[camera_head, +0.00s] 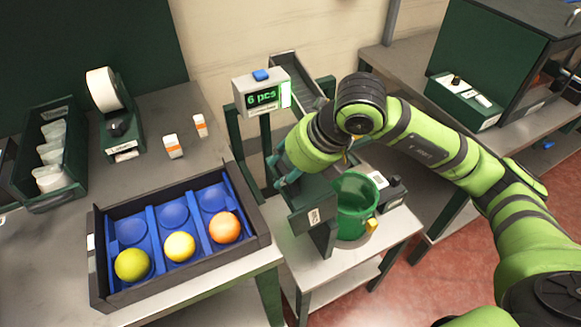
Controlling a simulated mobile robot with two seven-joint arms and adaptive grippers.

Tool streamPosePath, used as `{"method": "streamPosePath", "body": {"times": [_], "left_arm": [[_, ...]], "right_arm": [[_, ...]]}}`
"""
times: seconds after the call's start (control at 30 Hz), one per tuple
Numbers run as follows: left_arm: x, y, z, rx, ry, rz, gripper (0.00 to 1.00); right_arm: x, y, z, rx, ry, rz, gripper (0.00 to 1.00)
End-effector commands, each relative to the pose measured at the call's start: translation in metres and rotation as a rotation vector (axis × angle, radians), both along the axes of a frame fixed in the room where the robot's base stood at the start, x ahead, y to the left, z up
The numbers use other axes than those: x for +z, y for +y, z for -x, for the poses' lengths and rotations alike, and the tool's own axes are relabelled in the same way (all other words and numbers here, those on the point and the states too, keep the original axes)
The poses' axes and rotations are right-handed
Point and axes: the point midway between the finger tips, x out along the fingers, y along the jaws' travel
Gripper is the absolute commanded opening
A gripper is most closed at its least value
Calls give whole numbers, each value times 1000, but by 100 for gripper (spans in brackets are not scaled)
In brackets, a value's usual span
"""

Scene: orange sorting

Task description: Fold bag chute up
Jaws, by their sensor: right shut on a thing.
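The bag chute (313,214) is a dark green part with a small white label, beside the green bag (352,190) in its round holder on the small stand. My right arm reaches in from the right above the stand. My right gripper (284,172) is at the chute's upper left edge, shut on the chute; the wrist and forearm hide part of the contact. My left gripper is not in view.
A display (262,95) reading "6 pcs" stands behind, with a grey sloped channel (292,75) beside it. A black tray (180,286) with blue cups holds a green, a yellow and an orange fruit. A dark box (395,192) stands right of the bag.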

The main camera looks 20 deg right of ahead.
Motion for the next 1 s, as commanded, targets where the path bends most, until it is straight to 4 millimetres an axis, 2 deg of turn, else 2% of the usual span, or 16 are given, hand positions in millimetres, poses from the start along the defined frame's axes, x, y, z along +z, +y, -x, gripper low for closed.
{"method": "streamPosePath", "body": {"times": [0.03,0.13,0.17,0.2,0.8,1.0], "left_arm": [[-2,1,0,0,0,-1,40],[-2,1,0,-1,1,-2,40],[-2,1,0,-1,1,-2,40],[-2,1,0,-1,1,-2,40],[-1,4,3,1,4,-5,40],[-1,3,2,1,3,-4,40]], "right_arm": [[-14,8,9,20,39,-8,0],[-14,8,9,21,39,-9,0],[-14,8,9,21,39,-9,43],[-14,8,9,21,39,-9,52],[-11,8,10,23,35,-8,52],[9,-2,16,21,27,-6,52]]}}
